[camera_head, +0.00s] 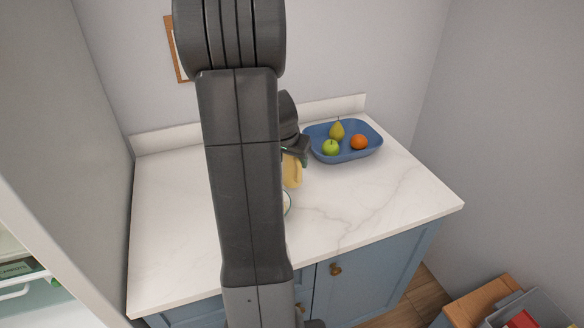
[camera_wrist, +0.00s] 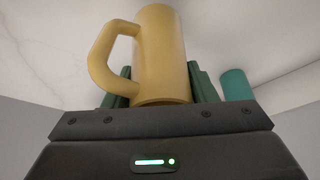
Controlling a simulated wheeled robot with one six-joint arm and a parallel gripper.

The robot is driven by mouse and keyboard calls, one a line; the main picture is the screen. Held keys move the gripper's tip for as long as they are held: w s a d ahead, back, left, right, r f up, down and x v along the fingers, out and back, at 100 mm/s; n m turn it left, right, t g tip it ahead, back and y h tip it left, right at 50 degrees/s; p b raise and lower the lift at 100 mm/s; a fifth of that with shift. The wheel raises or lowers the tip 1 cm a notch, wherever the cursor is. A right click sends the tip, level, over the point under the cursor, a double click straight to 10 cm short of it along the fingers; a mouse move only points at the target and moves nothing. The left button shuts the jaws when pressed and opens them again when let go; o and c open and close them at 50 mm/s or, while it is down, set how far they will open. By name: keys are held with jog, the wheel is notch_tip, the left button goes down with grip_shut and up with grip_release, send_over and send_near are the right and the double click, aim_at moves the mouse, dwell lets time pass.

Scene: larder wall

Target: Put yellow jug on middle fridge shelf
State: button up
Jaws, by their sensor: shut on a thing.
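The yellow jug (camera_wrist: 163,55) fills the middle of the wrist view, its handle to the left. My gripper (camera_wrist: 162,85) is shut on it, with one green finger on each side. In the head view the jug (camera_head: 292,170) shows only in part over the white counter, beside my dark arm, which hides the rest. I cannot tell whether its base touches the counter. At the lower left of the head view is a slice of what looks like the fridge (camera_head: 22,268), with a white rail and a dark green item. The middle shelf cannot be made out.
A blue tray (camera_head: 313,150) with a pear, a green apple and an orange stands at the counter's back right. A pale round dish (camera_head: 287,204) is partly behind my arm. A teal object (camera_wrist: 236,84) shows in the wrist view. The counter's right front (camera_head: 375,205) is clear.

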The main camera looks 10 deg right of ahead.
aim_at(293, 168)
jog(key=shift+f, duration=1.75)
jog(key=shift+f, duration=0.1)
jog(key=shift+f, duration=0.1)
jog(key=o, duration=1.3)
jog(key=shift+r, duration=0.2)
